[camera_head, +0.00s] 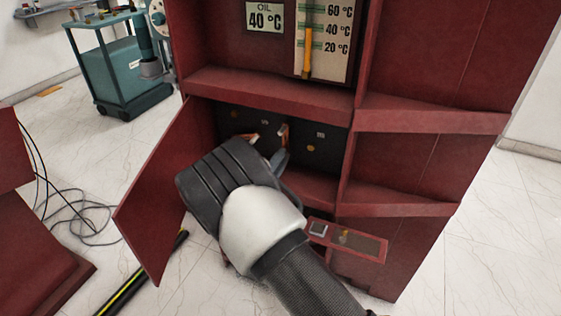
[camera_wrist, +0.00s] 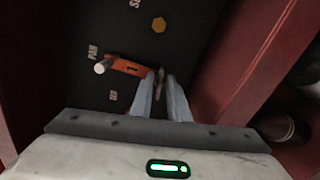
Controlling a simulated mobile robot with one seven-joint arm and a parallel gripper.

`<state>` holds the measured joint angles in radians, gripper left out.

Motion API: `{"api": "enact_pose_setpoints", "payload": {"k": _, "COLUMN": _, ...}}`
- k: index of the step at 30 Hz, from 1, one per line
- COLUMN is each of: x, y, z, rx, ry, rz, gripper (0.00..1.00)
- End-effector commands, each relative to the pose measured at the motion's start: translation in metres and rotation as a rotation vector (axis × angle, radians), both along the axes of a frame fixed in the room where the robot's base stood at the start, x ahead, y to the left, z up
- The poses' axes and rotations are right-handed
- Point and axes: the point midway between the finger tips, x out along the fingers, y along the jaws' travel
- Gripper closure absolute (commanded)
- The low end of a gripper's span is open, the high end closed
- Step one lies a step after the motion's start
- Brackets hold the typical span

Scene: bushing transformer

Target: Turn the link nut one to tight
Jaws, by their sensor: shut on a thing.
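The black panel (camera_head: 300,150) lies inside the open lower compartment of the red cabinet. An orange link bar (camera_wrist: 130,67) lies across it, with a pale round post (camera_wrist: 99,68) at its left end. In the wrist view my gripper (camera_wrist: 161,82) is shut on a small, dark, narrow part (camera_wrist: 160,76) at the link's right end, which seems to be the link nut. The fingers hide most of it. In the head view my gripper (camera_head: 281,158) reaches into the compartment, with its fingertips close below a copper-coloured part (camera_head: 284,132).
A brass hexagon (camera_wrist: 159,24) sits on the panel apart from the link. The red door (camera_head: 155,205) stands open at the left, and shelf edges (camera_head: 270,93) border the opening above. A small tray (camera_head: 368,245) sticks out below right.

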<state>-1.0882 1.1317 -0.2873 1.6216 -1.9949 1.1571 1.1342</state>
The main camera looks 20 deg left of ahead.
Motion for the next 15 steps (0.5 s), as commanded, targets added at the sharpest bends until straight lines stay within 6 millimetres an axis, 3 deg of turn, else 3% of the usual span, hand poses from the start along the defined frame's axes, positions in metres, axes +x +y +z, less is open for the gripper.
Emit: {"api": "enact_pose_setpoints", "payload": {"k": 15, "x": -0.0008, "y": 0.0002, "z": -0.0021, "rx": 0.2, "ry": -0.014, "rz": 0.001, "gripper": 1.0}}
